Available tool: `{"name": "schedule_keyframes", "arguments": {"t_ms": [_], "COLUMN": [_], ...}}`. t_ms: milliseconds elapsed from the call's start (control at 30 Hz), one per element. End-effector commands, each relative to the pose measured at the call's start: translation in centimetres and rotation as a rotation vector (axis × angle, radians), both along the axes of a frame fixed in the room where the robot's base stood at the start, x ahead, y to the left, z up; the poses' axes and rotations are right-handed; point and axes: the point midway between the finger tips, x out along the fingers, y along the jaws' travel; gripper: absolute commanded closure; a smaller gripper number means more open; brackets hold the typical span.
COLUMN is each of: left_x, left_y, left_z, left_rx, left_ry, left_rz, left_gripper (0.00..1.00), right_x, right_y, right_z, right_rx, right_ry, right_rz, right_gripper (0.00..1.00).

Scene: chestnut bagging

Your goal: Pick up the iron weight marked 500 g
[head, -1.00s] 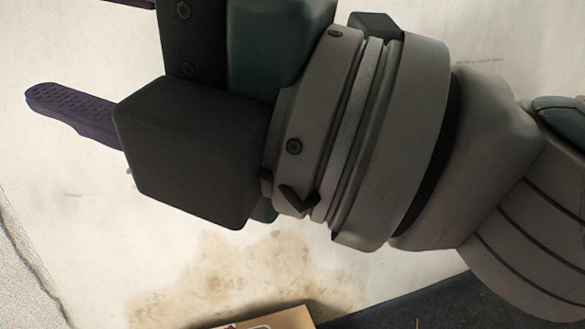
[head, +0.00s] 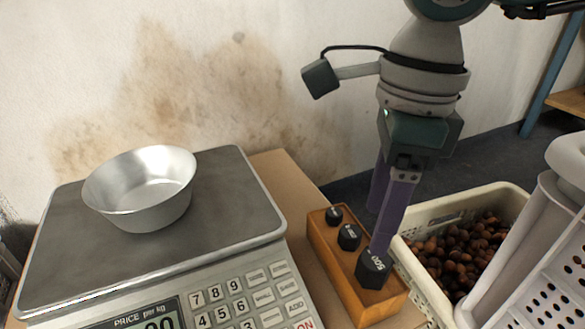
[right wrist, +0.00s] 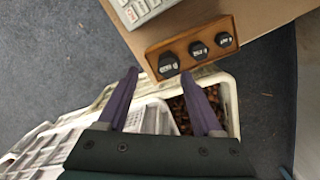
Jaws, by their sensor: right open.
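The iron weight marked 500 (head: 374,268) is a black knob-shaped piece, the largest of three in a wooden block (head: 330,262) right of the scale. It also shows in the right wrist view (right wrist: 168,65). My right gripper (head: 377,230) points down over that end of the block, its purple fingers open and empty. In the right wrist view, the fingertips (right wrist: 160,73) lie on either side of the 500 weight. One fingertip looks close to the weight's top in the head view; I cannot tell if they touch. My left gripper is not in view.
Two smaller black weights (head: 349,237) stand in the same block. A scale (head: 240,200) with a metal bowl (head: 145,190) is at left. A cream crate of chestnuts (head: 420,215) stands close on the right, with white perforated plastic (head: 560,240) beyond. A stained wall is behind.

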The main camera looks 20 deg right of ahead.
Motion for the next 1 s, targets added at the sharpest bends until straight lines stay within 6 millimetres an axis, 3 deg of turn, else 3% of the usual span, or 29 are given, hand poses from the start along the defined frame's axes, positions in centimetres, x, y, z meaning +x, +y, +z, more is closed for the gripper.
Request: {"name": "schedule_keyframes", "arguments": {"t_ms": [33,167,400,567,833,1000], "left_x": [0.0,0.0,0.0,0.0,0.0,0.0], "left_y": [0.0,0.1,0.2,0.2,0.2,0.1], "left_z": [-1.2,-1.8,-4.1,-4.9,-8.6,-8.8], "left_rx": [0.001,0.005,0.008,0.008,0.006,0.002], "left_ry": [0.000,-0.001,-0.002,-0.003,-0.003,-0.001], "left_rz": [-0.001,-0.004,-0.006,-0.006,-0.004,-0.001], "left_gripper": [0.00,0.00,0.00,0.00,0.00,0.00], "right_x": [0.3,0.4,0.3,0.4,0.5,0.5], "right_y": [-1.0,-1.9,-1.9,-1.9,-2.2,-2.2], "right_z": [-1.0,-1.7,-5.3,-6.4,-10.4,-10.8], "right_rx": [-0.033,-0.066,-0.064,-0.063,-0.062,-0.061], "right_ry": [-0.004,-0.004,-0.003,-0.004,-0.002,-0.003], "right_rz": [-0.003,-0.006,-0.006,-0.005,-0.005,-0.006], "right_gripper": [0.32,0.32,0.32,0.32,0.32,0.32]}}
